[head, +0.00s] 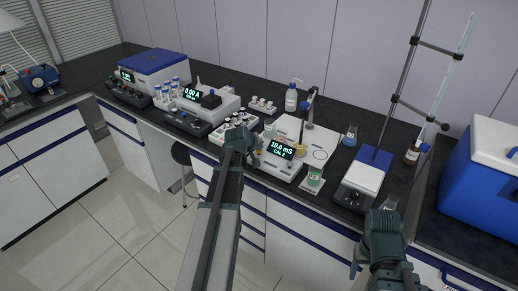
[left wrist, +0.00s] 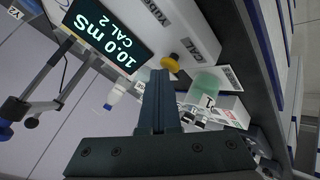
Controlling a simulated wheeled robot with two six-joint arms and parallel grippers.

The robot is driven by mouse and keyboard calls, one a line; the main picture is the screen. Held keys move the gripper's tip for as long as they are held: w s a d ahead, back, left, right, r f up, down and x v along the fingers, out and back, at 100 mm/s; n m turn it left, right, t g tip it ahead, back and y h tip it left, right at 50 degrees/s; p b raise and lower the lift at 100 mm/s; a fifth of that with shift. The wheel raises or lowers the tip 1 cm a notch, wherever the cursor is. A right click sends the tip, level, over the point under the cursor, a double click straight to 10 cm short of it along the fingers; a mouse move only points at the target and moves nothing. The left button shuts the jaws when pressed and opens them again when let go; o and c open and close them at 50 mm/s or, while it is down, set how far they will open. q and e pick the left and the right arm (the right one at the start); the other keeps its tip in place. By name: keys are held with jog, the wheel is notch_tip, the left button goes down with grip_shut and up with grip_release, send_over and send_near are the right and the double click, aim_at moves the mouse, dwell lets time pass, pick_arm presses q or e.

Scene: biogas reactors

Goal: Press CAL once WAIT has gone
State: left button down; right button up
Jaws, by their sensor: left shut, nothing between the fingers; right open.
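The meter (head: 278,166) stands at the front of the black bench, with a white body and a dark display (head: 282,149). In the left wrist view the display (left wrist: 103,36) reads "10.0 mS" and "CAL 2"; no WAIT shows. My left gripper (head: 241,138) is shut and empty beside the meter. In the left wrist view its fingertips (left wrist: 159,76) appear close to the yellow button; I cannot tell whether they touch. My right gripper (head: 382,222) is open near the bench's front edge.
A blue box (head: 484,175) is at the far right. Bottles and vial racks crowd the bench left of the meter. The floor in front is clear.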

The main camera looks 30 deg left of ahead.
aim_at(258, 152)
pick_arm(q)
jog(key=shift+r+p, duration=0.7)
jog(key=shift+r, duration=0.2)
notch_tip(258, 152, up, 5)
jog(key=p, duration=0.5)
jog(key=shift+r, duration=0.1)
dwell(0.3)
